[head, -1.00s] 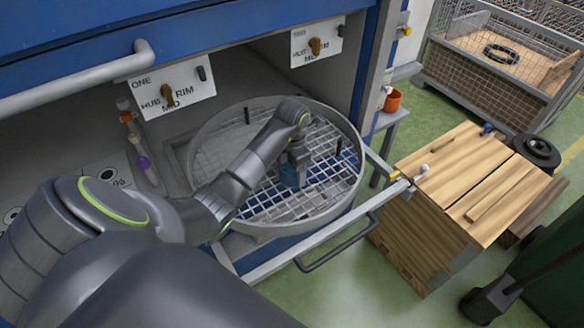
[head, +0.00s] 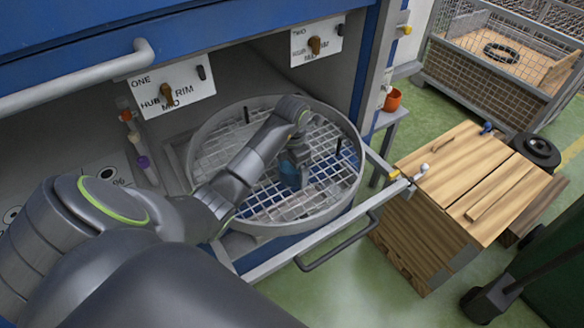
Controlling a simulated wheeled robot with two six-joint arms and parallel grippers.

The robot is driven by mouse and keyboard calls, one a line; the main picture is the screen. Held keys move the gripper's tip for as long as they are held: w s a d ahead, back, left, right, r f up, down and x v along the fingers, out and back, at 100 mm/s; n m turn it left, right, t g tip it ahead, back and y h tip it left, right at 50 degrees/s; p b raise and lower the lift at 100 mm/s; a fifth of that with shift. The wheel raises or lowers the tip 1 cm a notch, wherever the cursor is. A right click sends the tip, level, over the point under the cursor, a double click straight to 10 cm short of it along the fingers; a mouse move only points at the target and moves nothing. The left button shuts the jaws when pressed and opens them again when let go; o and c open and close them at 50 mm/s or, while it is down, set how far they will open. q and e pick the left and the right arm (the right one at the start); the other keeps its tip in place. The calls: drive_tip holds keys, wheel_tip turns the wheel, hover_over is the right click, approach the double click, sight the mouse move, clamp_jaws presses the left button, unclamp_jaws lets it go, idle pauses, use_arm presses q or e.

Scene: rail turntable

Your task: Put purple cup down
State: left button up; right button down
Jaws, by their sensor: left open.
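My left gripper (head: 291,178) points down over the round mesh turntable (head: 213,135), right of its middle. Its jaws are open; the fingertips are small and partly hidden by my wrist. A blue patch shows at the fingers, and I cannot tell whether it is part of the gripper or an object. I see no clear purple cup at the gripper. A small purple item (head: 143,162) sits at the lower end of a row of coloured items left of the turntable; I cannot tell whether it is a cup. My right gripper is not in view.
The turntable has a raised rim and upright dark pegs (head: 338,146). Two signs (head: 175,88) with knobs hang behind it. A grey rail with a dark handle (head: 335,245) crosses in front. An orange pot (head: 393,100) stands on a small stand at right, near a wooden crate (head: 440,235).

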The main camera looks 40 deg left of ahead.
use_arm(q)
wheel_tip(320, 180, up, 4)
drive_tip(key=shift+w+f+b, duration=0.1)
drive_tip(key=shift+f+b, duration=0.05)
drive_tip(key=shift+b, duration=0.25)
wheel_tip(320, 180, up, 8)
drive_tip(key=p, duration=0.7)
drive_tip(key=shift+f, duration=0.15)
